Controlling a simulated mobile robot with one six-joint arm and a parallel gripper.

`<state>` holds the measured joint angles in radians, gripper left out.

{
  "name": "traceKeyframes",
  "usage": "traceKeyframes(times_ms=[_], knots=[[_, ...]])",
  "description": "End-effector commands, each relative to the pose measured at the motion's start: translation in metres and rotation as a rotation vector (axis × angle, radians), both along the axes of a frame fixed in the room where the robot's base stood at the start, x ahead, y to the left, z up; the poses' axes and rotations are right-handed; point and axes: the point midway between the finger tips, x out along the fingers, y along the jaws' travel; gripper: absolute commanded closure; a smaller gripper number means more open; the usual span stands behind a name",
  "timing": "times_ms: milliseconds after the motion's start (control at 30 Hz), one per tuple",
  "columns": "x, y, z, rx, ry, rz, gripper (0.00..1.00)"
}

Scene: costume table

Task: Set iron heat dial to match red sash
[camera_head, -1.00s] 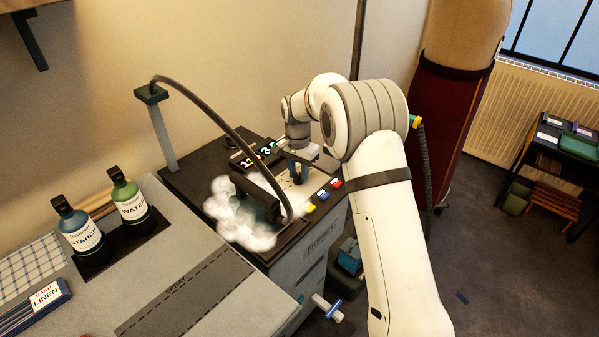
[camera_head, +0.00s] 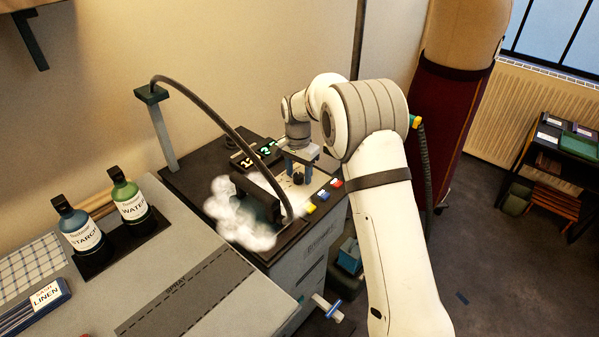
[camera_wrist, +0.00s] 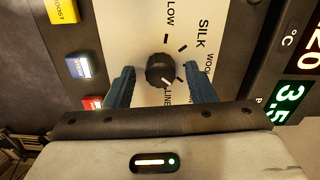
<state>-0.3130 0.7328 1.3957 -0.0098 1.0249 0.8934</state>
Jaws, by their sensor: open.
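The iron heat dial (camera_wrist: 160,70) is a round black knob on a pale panel (camera_wrist: 120,35) marked LOW, SILK, WOOL and LINEN. Its small white pointer mark lies toward the lower right, near the WOOL and LINEN end; the exact setting is hard to tell. My gripper (camera_wrist: 158,76) is open, one blue finger on each side of the knob, with gaps on both sides. In the head view the knob (camera_head: 298,178) shows below my gripper (camera_head: 301,167). A folded blue bundle (camera_head: 22,317) carries a label (camera_head: 47,294) reading SASH LINEN. I see no clearly red sash.
The iron (camera_head: 258,200) stands left of the dial amid white steam (camera_head: 235,220). Yellow, blue and red buttons (camera_wrist: 80,66) line the panel's edge. A lit display (camera_wrist: 292,100) reads 3.5. Starch (camera_head: 80,228) and water (camera_head: 129,197) bottles stand on the board at left.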

Motion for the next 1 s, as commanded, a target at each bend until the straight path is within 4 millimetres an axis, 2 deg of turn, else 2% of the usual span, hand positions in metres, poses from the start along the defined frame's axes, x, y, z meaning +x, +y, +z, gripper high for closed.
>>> traceKeyframes(times_ms=[167, 267, 500, 633, 800, 1000], knots=[[0.001, 0.0, 0.002, 0.001, -0.002, 0.0, 0.5], [0.001, 0.0, 0.011, 0.001, -0.003, 0.0, 0.5], [0.001, 0.001, 0.052, 0.002, -0.005, 0.0, 0.5], [0.0, 0.001, 0.069, 0.001, -0.002, 0.0, 0.5], [0.0, 0.001, 0.078, 0.0, 0.0, 0.0, 0.5], [0.0, 0.001, 0.078, 0.0, 0.0, 0.0, 0.5]])
